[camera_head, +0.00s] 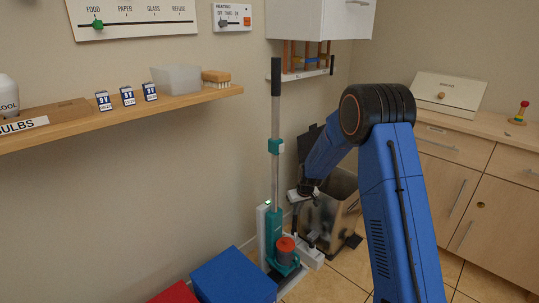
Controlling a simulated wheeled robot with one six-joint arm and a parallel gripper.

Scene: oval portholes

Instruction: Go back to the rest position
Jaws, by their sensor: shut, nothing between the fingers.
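My blue arm reaches in from the lower right, bends at a dark elbow and slopes down to the left. My gripper (305,242) hangs at its end, low in front of the bin and just right of the upright vacuum cleaner (276,250). It is small and dark in this view; it looks shut, with nothing seen in it. I cannot tell whether it touches the white part beside the vacuum's base.
The metal bin (338,215) stands behind my gripper with its dark lid raised. A blue box (234,278) and a red box (174,294) are at the lower left. A wooden shelf (200,98) runs along the left wall. Drawers and a counter (480,128) stand at right.

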